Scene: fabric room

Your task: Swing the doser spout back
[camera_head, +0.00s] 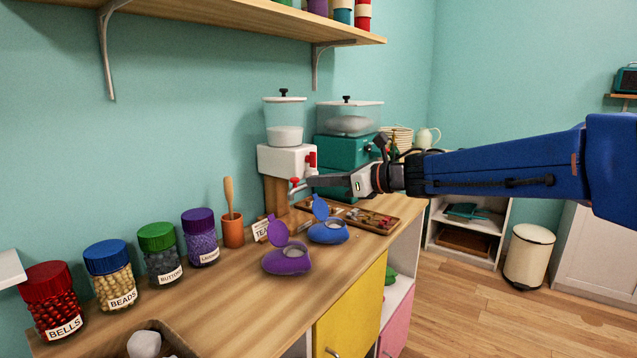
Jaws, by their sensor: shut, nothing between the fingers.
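The doser is a white box (286,160) on a wooden post, with a clear hopper (285,122) of white filling on top and a red lever at its right side. Its small spout with a red tip (294,182) shows low at the front. My gripper (310,182) comes in from the right and is shut and empty. Its tips are beside the spout in the picture; I cannot tell whether they touch it. The gripper hides part of the area right of the spout.
A teal machine (329,150) stands right of the doser. A purple pouch (287,261) and a blue pouch (328,233) with open lids lie in front. A wooden tray (371,221) and several labelled jars share the counter. Floor at right is partly clear.

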